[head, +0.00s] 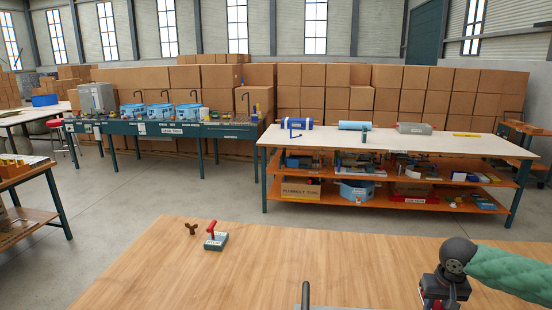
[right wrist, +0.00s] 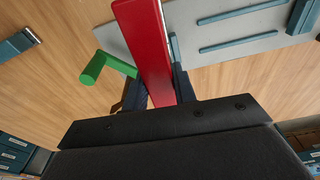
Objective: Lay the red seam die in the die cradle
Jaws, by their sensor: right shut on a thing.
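My right gripper (head: 441,291) is at the lower right of the head view, over the wooden table. In the right wrist view the right gripper (right wrist: 157,88) is shut on the red seam die (right wrist: 146,40), a long red bar between its dark fingers. Only a little of the red die shows in the head view. Beyond the bar, the wrist view shows a grey plate (right wrist: 215,50) with raised blue-grey strips. It may be the die cradle; I cannot tell for sure. Whether the die touches it is unclear. My left gripper is not in view.
A green rod-like part (right wrist: 92,69) is left of the die. On the wooden table (head: 270,250) stand a small grey block with a red handle (head: 215,240) and a brown forked piece (head: 192,229). A grey post (head: 305,294) rises at the front edge. The table's middle is clear.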

